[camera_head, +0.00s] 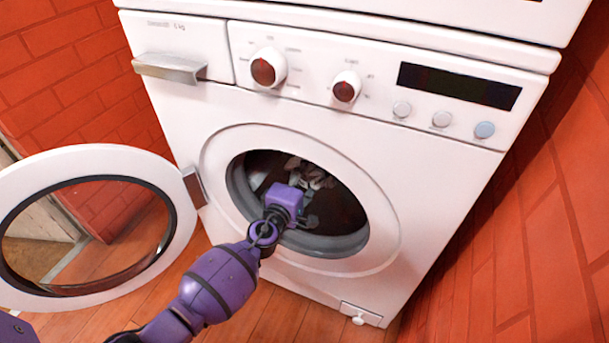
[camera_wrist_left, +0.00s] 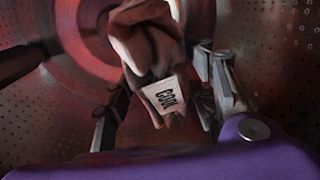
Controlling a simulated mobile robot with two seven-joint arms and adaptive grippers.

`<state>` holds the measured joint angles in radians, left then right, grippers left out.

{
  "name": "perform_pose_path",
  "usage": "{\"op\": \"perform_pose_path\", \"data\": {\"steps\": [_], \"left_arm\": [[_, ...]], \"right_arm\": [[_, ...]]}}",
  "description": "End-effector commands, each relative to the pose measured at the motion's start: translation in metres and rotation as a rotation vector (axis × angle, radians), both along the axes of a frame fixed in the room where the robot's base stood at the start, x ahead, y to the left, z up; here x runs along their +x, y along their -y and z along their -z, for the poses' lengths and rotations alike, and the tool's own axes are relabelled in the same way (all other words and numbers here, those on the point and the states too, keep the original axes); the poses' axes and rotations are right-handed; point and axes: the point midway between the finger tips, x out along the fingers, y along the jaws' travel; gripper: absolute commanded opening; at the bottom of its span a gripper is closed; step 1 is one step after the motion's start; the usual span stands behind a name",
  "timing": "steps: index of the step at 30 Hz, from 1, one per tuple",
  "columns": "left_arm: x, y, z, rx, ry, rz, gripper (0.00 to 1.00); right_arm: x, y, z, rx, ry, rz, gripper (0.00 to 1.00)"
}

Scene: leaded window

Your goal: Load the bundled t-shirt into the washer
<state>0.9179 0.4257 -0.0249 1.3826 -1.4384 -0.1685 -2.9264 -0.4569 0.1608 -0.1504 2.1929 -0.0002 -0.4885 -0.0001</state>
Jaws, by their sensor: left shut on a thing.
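The white washer (camera_head: 420,180) stands ahead with its round door (camera_head: 172,225) swung wide open to the left. My left arm reaches into the drum opening, and my left gripper (camera_head: 304,185) is inside the drum. The bundled t-shirt (camera_head: 314,172) shows partly beyond the gripper, crumpled, in pale and dark tones. In the left wrist view the bundled t-shirt (camera_wrist_left: 150,50) is brownish with a white lettered patch, between the two fingers of my left gripper (camera_wrist_left: 160,95), which is shut on it. The perforated drum wall (camera_wrist_left: 270,60) surrounds it. My right gripper is not in view.
The washer's drawer handle (camera_head: 170,67), knobs (camera_head: 268,68) and buttons (camera_head: 441,119) are above the opening. Red brick walls (camera_head: 545,210) stand close on both sides. The wooden floor (camera_head: 285,318) is clear in front.

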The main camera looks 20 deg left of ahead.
Motion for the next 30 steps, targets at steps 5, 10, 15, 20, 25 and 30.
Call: {"op": "perform_pose_path", "data": {"steps": [5, 10, 15, 20, 25, 30], "left_arm": [[0.000, 0.000, -0.001, 0.000, 0.001, 0.000, 0.70], [0.000, 0.000, -0.001, 0.000, 0.001, 0.000, 0.73], [-0.001, 0.000, 0.000, 0.000, 0.000, 0.000, 0.73], [-0.014, -0.002, -0.001, 0.003, 0.001, 0.000, 0.73], [-0.048, -0.003, -0.003, 0.003, -0.002, 0.001, 0.73], [-0.084, -0.003, -0.006, 0.002, -0.002, 0.001, 0.73]], "right_arm": [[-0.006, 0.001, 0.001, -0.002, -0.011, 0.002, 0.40], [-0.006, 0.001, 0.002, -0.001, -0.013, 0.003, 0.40], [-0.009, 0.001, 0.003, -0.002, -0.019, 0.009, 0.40], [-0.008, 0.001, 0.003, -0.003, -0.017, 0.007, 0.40], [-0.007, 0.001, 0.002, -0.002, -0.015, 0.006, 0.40], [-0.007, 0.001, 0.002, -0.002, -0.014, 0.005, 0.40]]}}
